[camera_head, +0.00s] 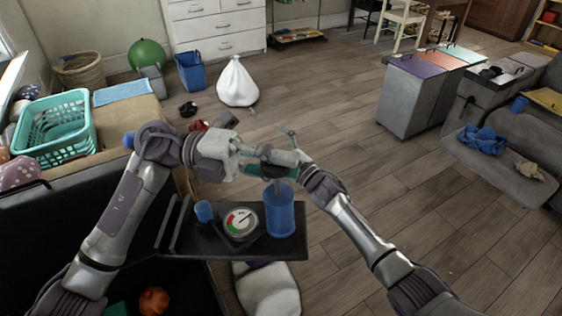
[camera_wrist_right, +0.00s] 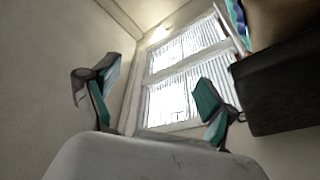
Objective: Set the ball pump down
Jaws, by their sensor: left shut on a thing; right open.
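The ball pump (camera_head: 280,212) is a blue upright cylinder with a thin metal rod at its top. My left gripper (camera_head: 266,171) is shut around the top of the pump, partly hiding its handle. The pump is at the right part of a dark tray (camera_head: 290,250); I cannot tell if its base touches the tray. My right gripper (camera_head: 287,133) is open and empty above and beyond the left one. Its spread teal-padded fingers (camera_wrist_right: 154,103) show in the right wrist view, facing a window and the ceiling.
On the tray, a round gauge (camera_head: 240,221) and a small blue cup-like piece (camera_head: 204,211) sit left of the pump. A white sack (camera_head: 268,289) lies below the tray. A teal basket (camera_head: 55,130) is at left. The wooden floor (camera_head: 345,150) beyond is mostly clear.

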